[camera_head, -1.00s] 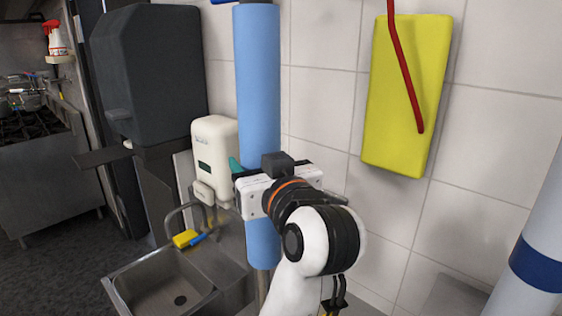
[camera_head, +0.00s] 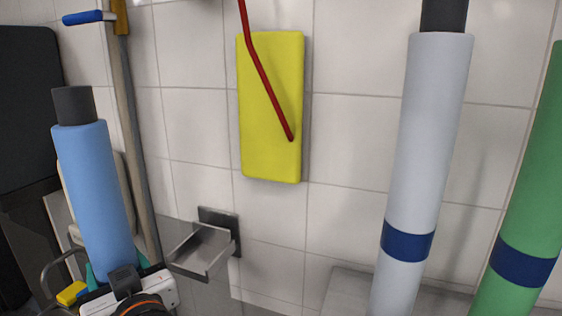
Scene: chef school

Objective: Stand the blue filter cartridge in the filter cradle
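The blue filter cartridge (camera_head: 95,190) is a light-blue cylinder with a dark cap, nearly upright at the lower left, leaning slightly. My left gripper (camera_head: 120,280) is shut around its lower part, with teal fingertips on both sides; the cartridge's bottom end is hidden. A metal bracket with a shallow open tray (camera_head: 203,250) is fixed to the wall just right of the cartridge. It may be the filter cradle; the cartridge is apart from its tray in the picture. My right gripper is not in view.
A white cylinder with a blue band (camera_head: 425,150) and a green one (camera_head: 530,190) stand at the right by a grey ledge (camera_head: 345,290). A yellow board (camera_head: 270,150) with a red rod hangs above the bracket. A blue-ended pole (camera_head: 128,90) stands behind the cartridge.

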